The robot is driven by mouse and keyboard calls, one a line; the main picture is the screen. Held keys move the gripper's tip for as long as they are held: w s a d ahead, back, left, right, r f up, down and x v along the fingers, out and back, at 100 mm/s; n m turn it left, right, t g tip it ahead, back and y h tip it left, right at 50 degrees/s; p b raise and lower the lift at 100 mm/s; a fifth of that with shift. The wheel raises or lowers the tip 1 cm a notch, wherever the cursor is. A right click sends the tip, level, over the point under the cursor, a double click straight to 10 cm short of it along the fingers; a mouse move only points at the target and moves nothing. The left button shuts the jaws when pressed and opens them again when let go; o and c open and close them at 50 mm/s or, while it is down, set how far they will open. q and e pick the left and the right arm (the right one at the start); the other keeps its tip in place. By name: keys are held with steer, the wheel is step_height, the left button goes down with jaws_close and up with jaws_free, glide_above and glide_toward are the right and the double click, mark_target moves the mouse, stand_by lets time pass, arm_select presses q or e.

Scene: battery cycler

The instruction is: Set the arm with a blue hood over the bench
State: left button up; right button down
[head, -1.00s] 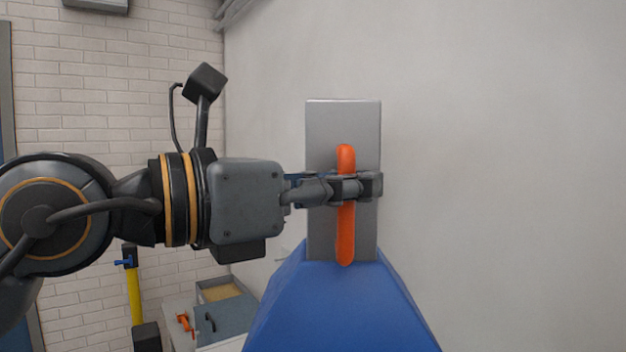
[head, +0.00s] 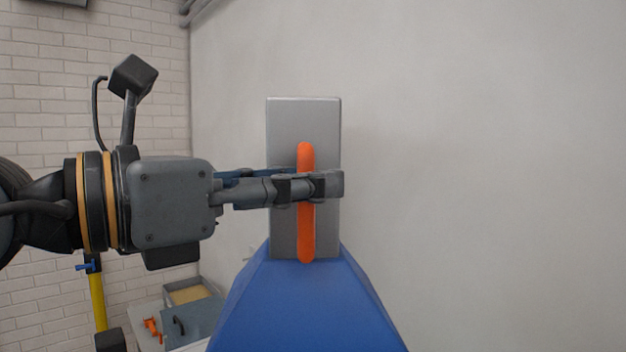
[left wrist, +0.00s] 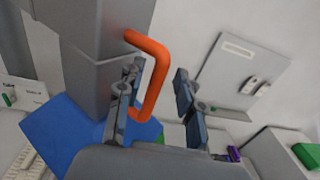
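The blue hood (head: 300,305) hangs below a grey block (head: 283,125) that carries an upright orange handle (head: 306,235). My left gripper (head: 330,184) comes in from the left and its near finger crosses in front of the handle. In the left wrist view, the orange handle (left wrist: 158,78) stands between the two spread fingers, with a visible gap to the right finger. The blue hood (left wrist: 60,135) shows there at lower left, beside the grey block (left wrist: 90,85). The hood's lower edge is out of the head view. My right gripper is not in view.
A pale surface at lower left holds an open box (head: 190,293), a grey-blue panel (head: 195,322) and a small orange item (head: 152,328). A yellow post (head: 97,302) stands left of it. The plain wall (head: 480,150) on the right is clear.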

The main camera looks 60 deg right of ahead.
arm_select(q)
steer(key=v, duration=1)
steer(key=shift+a, duration=0.25)
